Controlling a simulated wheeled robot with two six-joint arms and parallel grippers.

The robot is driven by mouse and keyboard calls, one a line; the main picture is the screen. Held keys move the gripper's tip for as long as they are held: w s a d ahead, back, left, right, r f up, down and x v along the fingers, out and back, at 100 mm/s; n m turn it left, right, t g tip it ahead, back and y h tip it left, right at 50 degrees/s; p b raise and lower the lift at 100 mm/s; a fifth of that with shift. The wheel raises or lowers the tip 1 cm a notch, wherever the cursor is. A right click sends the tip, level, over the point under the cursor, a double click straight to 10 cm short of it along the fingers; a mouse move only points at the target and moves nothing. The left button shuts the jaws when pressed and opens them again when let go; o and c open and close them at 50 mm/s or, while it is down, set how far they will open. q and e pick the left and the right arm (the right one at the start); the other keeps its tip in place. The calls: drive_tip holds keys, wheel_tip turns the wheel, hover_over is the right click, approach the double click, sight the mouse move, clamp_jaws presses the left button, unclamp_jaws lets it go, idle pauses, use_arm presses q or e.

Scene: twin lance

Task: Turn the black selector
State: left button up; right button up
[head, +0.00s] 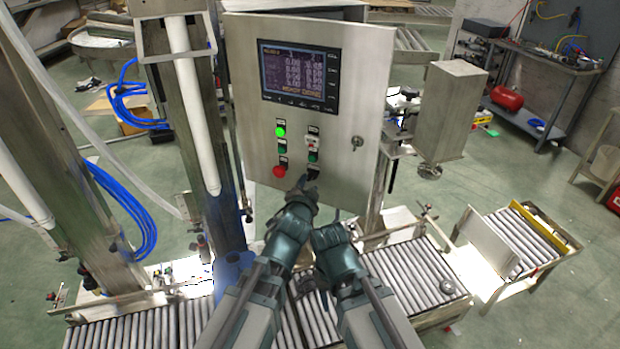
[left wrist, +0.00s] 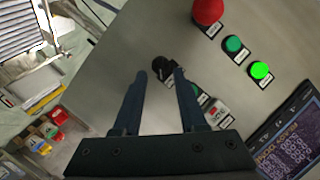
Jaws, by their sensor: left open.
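The black selector (left wrist: 160,65) is on the grey panel door, at the bottom of the right column of controls. In the left wrist view it shows just beyond and between the two fingertips of my left gripper (left wrist: 160,74). That gripper is open, one finger to each side; I cannot tell whether it touches the knob. In the head view my left gripper (head: 304,184) is at the selector's place and largely hides the selector (head: 313,174). My right gripper (head: 330,222) is lower and to the right, in front of the cabinet, away from the controls; its jaws are not clear.
Near the selector are a dark green button (head: 313,156), a red emergency button (head: 279,171), a lit green lamp (head: 280,131) and a display screen (head: 299,76). A door lock (head: 357,142) is to the right. A roller conveyor (head: 415,280) runs below.

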sight(311, 179)
use_arm(q)
drive_tip(key=x, duration=0.3)
drive_tip(key=shift+w+f+b, duration=0.1)
drive_tip(key=shift+w+b, duration=0.2)
drive_tip(key=shift+w, duration=0.05)
drive_tip(key=shift+s, duration=0.1)
clamp_jaws()
